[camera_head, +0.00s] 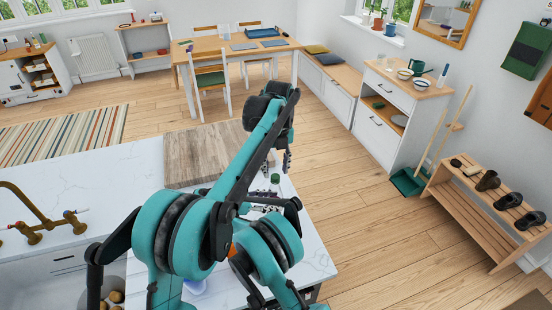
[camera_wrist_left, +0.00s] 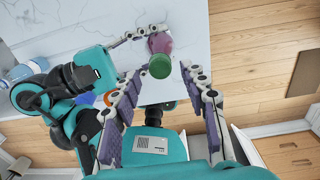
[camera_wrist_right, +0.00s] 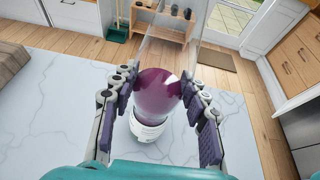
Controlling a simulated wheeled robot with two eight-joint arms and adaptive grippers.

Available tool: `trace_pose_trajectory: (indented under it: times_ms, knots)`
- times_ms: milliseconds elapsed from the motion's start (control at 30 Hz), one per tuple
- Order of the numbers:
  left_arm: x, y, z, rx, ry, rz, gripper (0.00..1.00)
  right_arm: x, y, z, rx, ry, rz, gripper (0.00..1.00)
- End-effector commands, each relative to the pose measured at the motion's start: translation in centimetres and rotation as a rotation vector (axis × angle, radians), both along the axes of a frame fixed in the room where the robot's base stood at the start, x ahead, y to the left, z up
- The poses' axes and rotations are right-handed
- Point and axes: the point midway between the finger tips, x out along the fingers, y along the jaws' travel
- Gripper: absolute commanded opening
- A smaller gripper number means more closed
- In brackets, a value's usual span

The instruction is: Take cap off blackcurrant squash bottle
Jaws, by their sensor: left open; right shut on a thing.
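The blackcurrant squash bottle is purple with a green cap. In the left wrist view, the cap (camera_wrist_left: 160,66) faces the camera and the purple bottle (camera_wrist_left: 160,43) shows behind it. My left gripper (camera_wrist_left: 162,76) is open, its fingers spread either side of the cap, with gaps visible. In the head view, the cap (camera_head: 275,178) shows near the left gripper (camera_head: 276,164); my left arm hides much of the bottle. In the right wrist view, my right gripper (camera_wrist_right: 157,82) is shut on the bottle (camera_wrist_right: 158,95), above its white part (camera_wrist_right: 148,130). The cap is hidden there.
The bottle is at the white marble worktop (camera_head: 110,175), near its right edge. A wooden board (camera_head: 200,150) lies behind. A blue and clear item (camera_wrist_left: 18,73) and an orange thing (camera_wrist_left: 109,98) show on the left in the left wrist view. Open floor lies to the right.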

Motion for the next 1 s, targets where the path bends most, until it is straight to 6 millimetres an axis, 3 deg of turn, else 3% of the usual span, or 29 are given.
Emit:
trace_pose_trajectory:
  times_ms: [200,500,533,700,1000]
  knots:
    - [0.0,0.1,-2.1,0.000,0.000,0.001,0.44,0.0,0.0,0.0,0.000,0.000,0.000,0.00]
    - [0.0,0.1,-2.5,0.000,0.000,0.002,0.44,0.0,0.0,0.0,0.000,0.000,0.000,0.00]
    - [0.0,0.1,-2.5,0.000,0.000,0.002,0.41,0.0,0.0,0.0,0.000,0.000,0.000,0.00]
    - [0.0,0.1,-2.4,0.000,0.000,0.002,0.00,0.0,0.0,0.0,0.000,0.000,0.000,0.00]
    - [0.0,0.1,-2.4,0.001,-0.002,0.073,0.00,0.0,0.0,0.0,0.000,0.000,0.000,0.00]
